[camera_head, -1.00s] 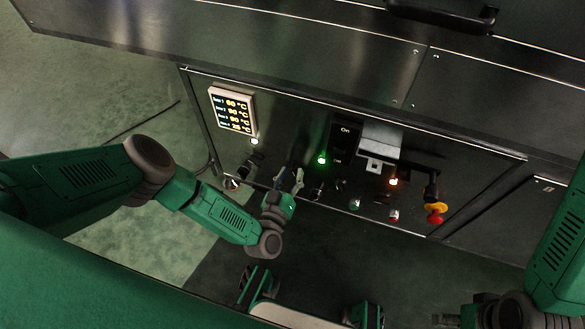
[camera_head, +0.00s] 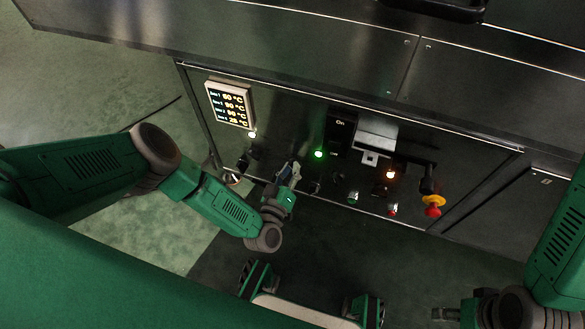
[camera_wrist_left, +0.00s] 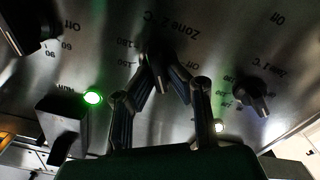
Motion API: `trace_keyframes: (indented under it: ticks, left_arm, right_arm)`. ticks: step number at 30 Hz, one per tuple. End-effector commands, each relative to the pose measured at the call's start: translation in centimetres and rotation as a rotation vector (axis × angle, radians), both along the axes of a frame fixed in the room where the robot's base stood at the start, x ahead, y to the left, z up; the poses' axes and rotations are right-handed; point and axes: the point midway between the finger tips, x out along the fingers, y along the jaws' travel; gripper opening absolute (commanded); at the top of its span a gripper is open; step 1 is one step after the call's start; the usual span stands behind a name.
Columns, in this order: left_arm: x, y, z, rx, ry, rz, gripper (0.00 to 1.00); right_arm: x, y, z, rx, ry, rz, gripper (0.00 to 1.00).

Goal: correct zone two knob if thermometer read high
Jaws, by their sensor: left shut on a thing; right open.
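The temperature display (camera_head: 230,104) is a lit panel at the left of the dryer's dark control panel. It lists several zone readings in °C; the top lines look like 60 and 90, but the digits are blurred. In the left wrist view my left gripper (camera_wrist_left: 163,82) is shut on the dark zone two knob (camera_wrist_left: 160,70), under upside-down "Zone 2 °C" lettering. The fingers partly hide the knob and its pointer. My right gripper (camera_head: 446,316) is open and empty at the bottom right.
The zone one knob (camera_wrist_left: 254,96) sits right of my left gripper in the wrist view. The floor before the panel is clear.

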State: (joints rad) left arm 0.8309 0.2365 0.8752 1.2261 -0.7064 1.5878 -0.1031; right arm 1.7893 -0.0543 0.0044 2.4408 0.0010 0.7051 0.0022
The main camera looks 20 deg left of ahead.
Motion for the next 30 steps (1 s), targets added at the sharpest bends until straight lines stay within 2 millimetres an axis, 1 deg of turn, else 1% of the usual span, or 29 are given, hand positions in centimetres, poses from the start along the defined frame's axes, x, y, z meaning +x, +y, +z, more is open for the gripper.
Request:
trace_keyframes:
  ticks: [1,9,15,21,30]
  left_arm:
    - [0.61,0.03,0.57,-0.038,-0.015,0.003,0.0]
    - [0.69,0.35,0.45,-0.248,-0.009,0.005,0.0]
    - [0.71,0.59,0.31,-0.367,-0.006,0.008,0.0]
    - [0.74,0.72,0.23,-0.442,-0.004,0.009,0.0]
    - [0.74,0.89,0.15,-0.472,-0.003,0.011,0.0]
  right_arm:
    - [0.01,0.01,0.01,0.0,0.0,0.0,0.57]
    - [0.0,0.02,0.0,0.0,0.0,0.0,0.57]
    - [0.0,0.02,0.0,0.0,0.0,0.0,0.57]
    - [0.0,0.02,0.0,0.0,0.0,0.0,0.57]
    - [0.0,0.02,0.0,0.0,0.0,0.0,0.57]
